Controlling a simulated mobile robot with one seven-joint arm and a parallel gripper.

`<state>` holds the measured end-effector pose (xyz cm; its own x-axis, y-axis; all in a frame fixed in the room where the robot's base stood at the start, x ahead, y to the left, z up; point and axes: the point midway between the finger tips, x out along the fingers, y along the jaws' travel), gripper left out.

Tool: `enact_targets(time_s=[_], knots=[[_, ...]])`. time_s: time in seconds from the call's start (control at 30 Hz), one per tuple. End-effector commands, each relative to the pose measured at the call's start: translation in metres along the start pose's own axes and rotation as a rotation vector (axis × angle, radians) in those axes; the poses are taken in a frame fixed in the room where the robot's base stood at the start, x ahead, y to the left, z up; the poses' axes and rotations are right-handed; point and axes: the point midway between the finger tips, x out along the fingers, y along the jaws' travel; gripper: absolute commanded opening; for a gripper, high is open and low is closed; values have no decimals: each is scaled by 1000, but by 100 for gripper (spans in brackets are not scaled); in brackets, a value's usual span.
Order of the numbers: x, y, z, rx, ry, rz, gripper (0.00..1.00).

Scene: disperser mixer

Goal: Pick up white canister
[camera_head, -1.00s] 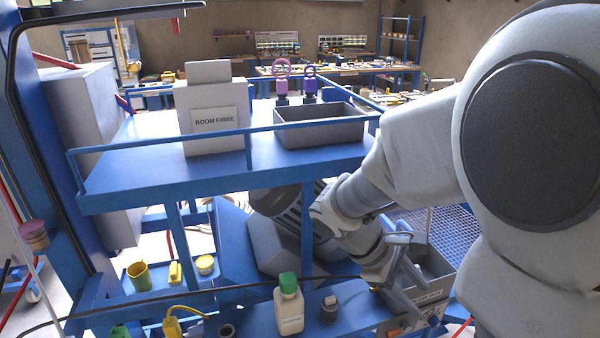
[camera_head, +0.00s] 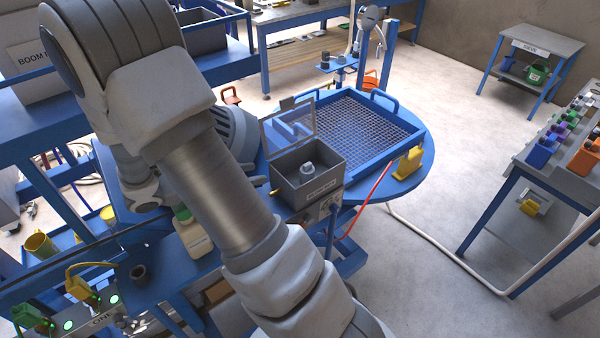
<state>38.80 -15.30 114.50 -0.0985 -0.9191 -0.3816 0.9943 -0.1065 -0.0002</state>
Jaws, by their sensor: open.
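A white canister with a green cap (camera_head: 197,239) stands upright on the blue bench. It is seen just left of my forearm, which covers its right side. My arm crosses the view from the upper left to the bottom right. I cannot make out my gripper's fingers; the end of my arm is hidden or outside the picture, so its place relative to the canister cannot be told.
An open grey box (camera_head: 310,188) with a small pale object inside stands right of my arm. Beyond it is a blue mesh tray (camera_head: 408,160) on a round blue table.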

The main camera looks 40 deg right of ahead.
Motion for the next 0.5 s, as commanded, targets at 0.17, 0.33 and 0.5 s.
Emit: enact_targets(time_s=[0.17, 0.33, 0.5], knots=[[32, -2, 2, -2, -1, -8, 50], [69, -2, 2, 0, -1, -9, 50], [99, -2, 1, 0, 0, -5, 50]])
